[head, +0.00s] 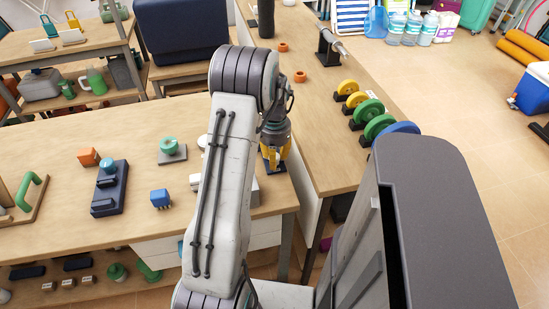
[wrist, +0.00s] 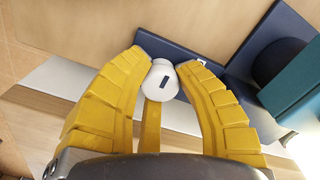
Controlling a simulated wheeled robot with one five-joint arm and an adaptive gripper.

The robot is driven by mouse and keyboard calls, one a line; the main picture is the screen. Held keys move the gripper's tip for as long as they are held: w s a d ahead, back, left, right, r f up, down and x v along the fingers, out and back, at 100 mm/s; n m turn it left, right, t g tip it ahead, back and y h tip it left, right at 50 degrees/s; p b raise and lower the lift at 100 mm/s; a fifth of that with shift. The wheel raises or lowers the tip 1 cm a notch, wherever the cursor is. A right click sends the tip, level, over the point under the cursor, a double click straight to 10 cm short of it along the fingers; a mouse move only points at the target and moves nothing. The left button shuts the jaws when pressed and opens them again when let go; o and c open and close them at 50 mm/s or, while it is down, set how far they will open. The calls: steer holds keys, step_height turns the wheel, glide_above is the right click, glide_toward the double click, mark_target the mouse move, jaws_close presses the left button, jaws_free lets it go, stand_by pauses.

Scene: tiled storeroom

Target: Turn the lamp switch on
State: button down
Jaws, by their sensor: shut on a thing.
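My gripper (head: 274,158) points down at the right end of the wooden workbench, partly behind my own arm. In the wrist view its yellow fingers (wrist: 166,68) are curved around a white round knob (wrist: 161,80) with a dark mark on its face. The fingertips are closed in on both sides of the knob. The knob sits at the edge of a dark blue plate (wrist: 205,60). In the head view the knob is hidden by my gripper and arm. I cannot make out a lamp or whether the switch is on.
The workbench (head: 120,140) carries a dark blue block with a teal knob (head: 108,180), a blue block (head: 160,198), an orange block (head: 88,156) and a green knob on a grey plate (head: 170,148). A second bench with coloured discs (head: 370,108) stands to the right.

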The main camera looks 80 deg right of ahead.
stand_by(0.3)
steer(key=c, duration=0.9)
jaws_free()
steer(key=shift+o, duration=0.2)
step_height(320, 180, up, 12)
stand_by(0.7)
